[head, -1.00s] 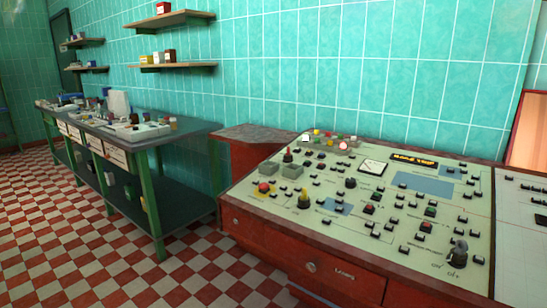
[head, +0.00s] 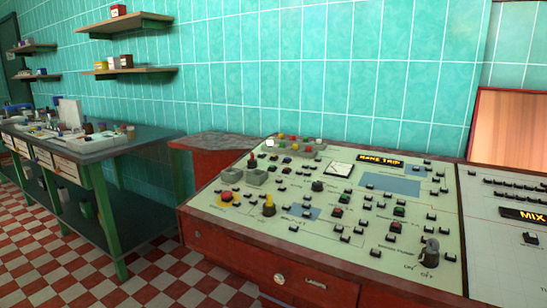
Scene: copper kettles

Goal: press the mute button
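A sloped control console (head: 300,236) with a pale panel stands at the right of the head view. The labels are too small to read, so I cannot tell which button is the mute button. Neither of my grippers shows in this view.
A second panel (head: 505,245) with a MIX sign adjoins on the right. A green-legged workbench (head: 110,148) with clutter stands at the left. Wall shelves (head: 122,72) hang above. The checkered floor (head: 150,285) is clear in front of the workbench.

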